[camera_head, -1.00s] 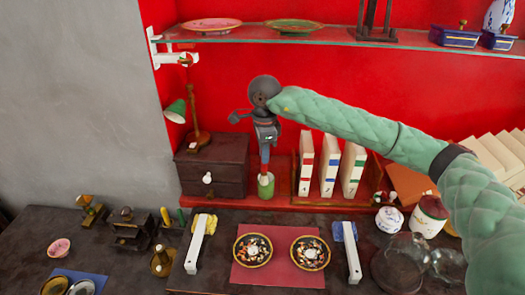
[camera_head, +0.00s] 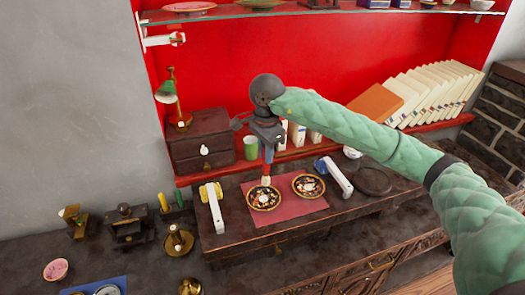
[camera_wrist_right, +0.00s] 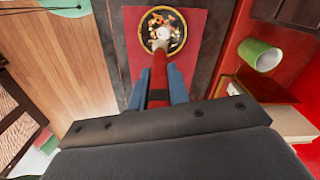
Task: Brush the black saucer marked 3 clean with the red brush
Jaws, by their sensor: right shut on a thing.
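My right gripper (camera_head: 268,153) is shut on the red brush (camera_wrist_right: 158,75), which points down between its blue fingers. The brush's pale bristle end (camera_head: 266,181) is at the left black saucer (camera_head: 263,208), over its far part. The wrist view shows the bristles in front of that saucer (camera_wrist_right: 178,46); whether they touch it I cannot tell. The saucer has a gold rim and colourful specks or pattern around a pale centre. A similar black saucer (camera_head: 308,195) lies to its right. I cannot read a number on either. My left gripper is not in view.
Both saucers lie on a red mat (camera_head: 290,214) on a dark table. White-handled tools, one yellow-ended (camera_head: 213,210) and one blue-ended (camera_head: 338,177), flank the mat. A green cup (camera_head: 250,148), a drawer box (camera_head: 202,150) and upright books stand behind.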

